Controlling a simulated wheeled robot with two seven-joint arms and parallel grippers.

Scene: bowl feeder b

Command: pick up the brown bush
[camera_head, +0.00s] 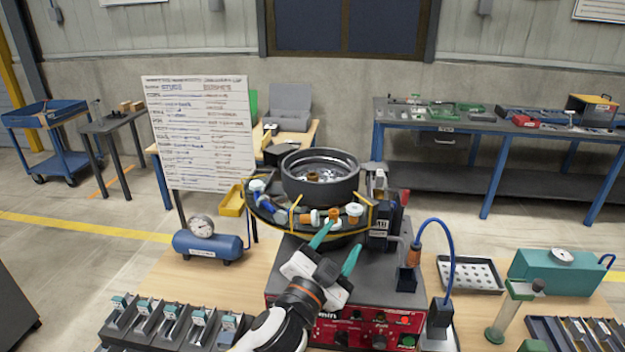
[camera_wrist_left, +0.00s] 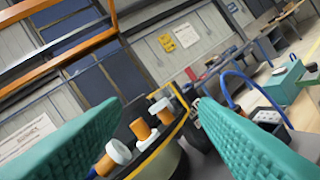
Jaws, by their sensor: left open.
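My left gripper (camera_head: 337,246) is open and empty, its two teal fingers pointing at the front rim of the round bowl feeder (camera_head: 320,180). Small orange-brown parts lie on the feeder's outer track: one (camera_head: 333,214) just beyond the left fingertip, and one with a white head (camera_head: 354,210) to its right. White-headed parts lie further left. I cannot tell for sure which piece is the brown bush. In the left wrist view, orange-brown pieces (camera_wrist_left: 140,128) and (camera_wrist_left: 166,116) show between the open fingers (camera_wrist_left: 160,105), beyond them and apart. My right gripper is not in view.
A red control box (camera_head: 350,325) stands under the feeder. A blue cable (camera_head: 450,255) arches to the right. A blue tank with gauge (camera_head: 208,246) and several small bins (camera_head: 170,322) are at left; a perforated tray (camera_head: 470,274) is at right.

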